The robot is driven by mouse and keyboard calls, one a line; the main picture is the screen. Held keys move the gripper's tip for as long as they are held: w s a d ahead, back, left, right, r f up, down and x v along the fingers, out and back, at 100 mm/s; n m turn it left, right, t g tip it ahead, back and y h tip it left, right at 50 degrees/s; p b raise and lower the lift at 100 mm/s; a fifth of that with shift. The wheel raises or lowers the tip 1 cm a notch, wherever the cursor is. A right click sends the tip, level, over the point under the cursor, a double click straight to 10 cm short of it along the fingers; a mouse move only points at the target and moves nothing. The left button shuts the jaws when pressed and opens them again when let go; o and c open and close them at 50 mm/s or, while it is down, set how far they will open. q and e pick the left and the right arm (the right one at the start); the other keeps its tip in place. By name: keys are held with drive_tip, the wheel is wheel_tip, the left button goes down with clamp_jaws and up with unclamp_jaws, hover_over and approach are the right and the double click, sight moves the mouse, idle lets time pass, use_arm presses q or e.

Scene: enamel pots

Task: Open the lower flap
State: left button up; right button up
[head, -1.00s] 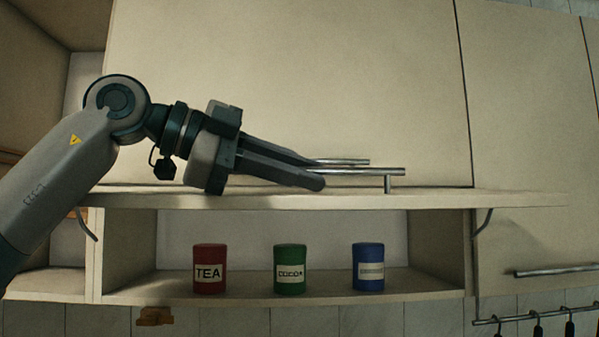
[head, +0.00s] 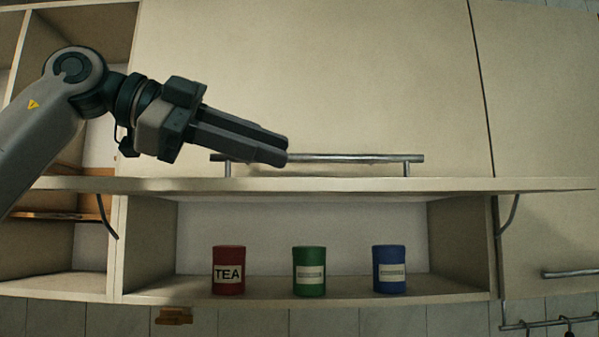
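The lower flap (head: 470,186) stands swung up and out, about level, seen nearly edge-on. Its steel bar handle (head: 350,158) lies along its upper side. The compartment under it is open and shows a red tea tin (head: 229,271), a green tin (head: 309,271) and a blue tin (head: 389,269) standing upright. My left gripper (head: 286,150) is at the handle's left half, its fingertips covering a bit of the bar. The bar shows on both sides of them. Whether the fingers touch it or are parted is unclear. My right gripper is out of view.
A large closed panel (head: 310,70) fills the space above the flap. Curved stays (head: 508,215) support the flap at both sides. Open shelves (head: 60,240) lie at left. At right are a closed door with a bar handle (head: 570,274) and a hook rail (head: 545,323).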

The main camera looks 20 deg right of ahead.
use_arm(q)
drive_tip(key=b+v, duration=0.2)
drive_tip(key=v, duration=0.7)
drive_tip(key=shift+a, duration=0.15)
drive_tip(key=shift+s, duration=0.15)
